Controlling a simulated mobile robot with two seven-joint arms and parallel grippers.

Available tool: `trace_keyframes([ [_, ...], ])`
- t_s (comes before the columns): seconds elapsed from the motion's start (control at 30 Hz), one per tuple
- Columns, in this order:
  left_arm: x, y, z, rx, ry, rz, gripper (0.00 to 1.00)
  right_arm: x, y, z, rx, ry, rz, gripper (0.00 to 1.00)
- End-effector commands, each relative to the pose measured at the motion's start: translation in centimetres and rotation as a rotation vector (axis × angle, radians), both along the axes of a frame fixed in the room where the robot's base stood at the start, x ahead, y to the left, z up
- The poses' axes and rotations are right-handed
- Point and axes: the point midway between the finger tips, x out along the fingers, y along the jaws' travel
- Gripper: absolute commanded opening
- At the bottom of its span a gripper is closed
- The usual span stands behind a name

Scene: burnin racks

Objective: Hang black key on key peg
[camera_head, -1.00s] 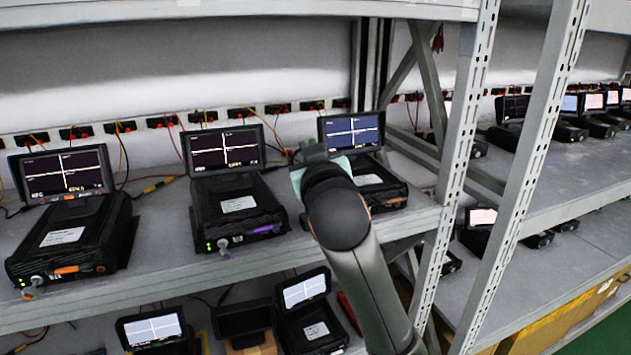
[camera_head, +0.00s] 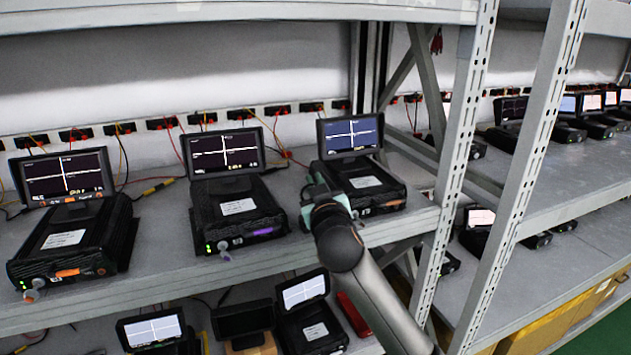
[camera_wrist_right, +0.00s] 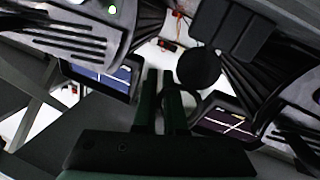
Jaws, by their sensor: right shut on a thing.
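My right gripper (camera_head: 314,186) is at the front left corner of the third device on the middle shelf. It also shows in the right wrist view (camera_wrist_right: 161,78), with its two dark green fingers close together. A dark round piece, which looks like the black key (camera_wrist_right: 198,68), shows at the fingertips, with a thin dark loop beside it. The gripper is shut on it. In the head view the key is hidden by the gripper. I cannot make out the key peg for certain. My left gripper is not in view.
The third device (camera_head: 366,182) has a lit screen. Two similar devices stand to its left, with a purple-marked one (camera_head: 237,207) nearest. A slotted rack post (camera_head: 462,150) stands right of my arm. A small red item (camera_head: 437,40) hangs at the upper right. More devices fill the lower shelf.

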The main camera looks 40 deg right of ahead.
Motion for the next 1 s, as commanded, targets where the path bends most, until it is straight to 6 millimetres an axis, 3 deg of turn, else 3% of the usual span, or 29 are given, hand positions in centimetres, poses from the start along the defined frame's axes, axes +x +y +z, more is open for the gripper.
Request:
trace_keyframes([
  [0.03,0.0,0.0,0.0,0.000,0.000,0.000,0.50,0.0,0.0,0.0,0.000,0.000,-0.001,0.00],
  [0.07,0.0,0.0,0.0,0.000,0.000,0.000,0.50,0.0,0.0,0.0,0.000,0.000,0.000,0.12],
  [0.3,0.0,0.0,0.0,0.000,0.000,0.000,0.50,0.0,0.0,0.0,0.000,0.000,0.000,0.39],
  [0.7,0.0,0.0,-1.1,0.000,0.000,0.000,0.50,0.0,0.0,-0.7,-0.002,0.000,0.000,0.39],
  [1.0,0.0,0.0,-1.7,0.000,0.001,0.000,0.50,-4.9,2.3,-0.6,0.004,-0.001,0.002,0.39],
])
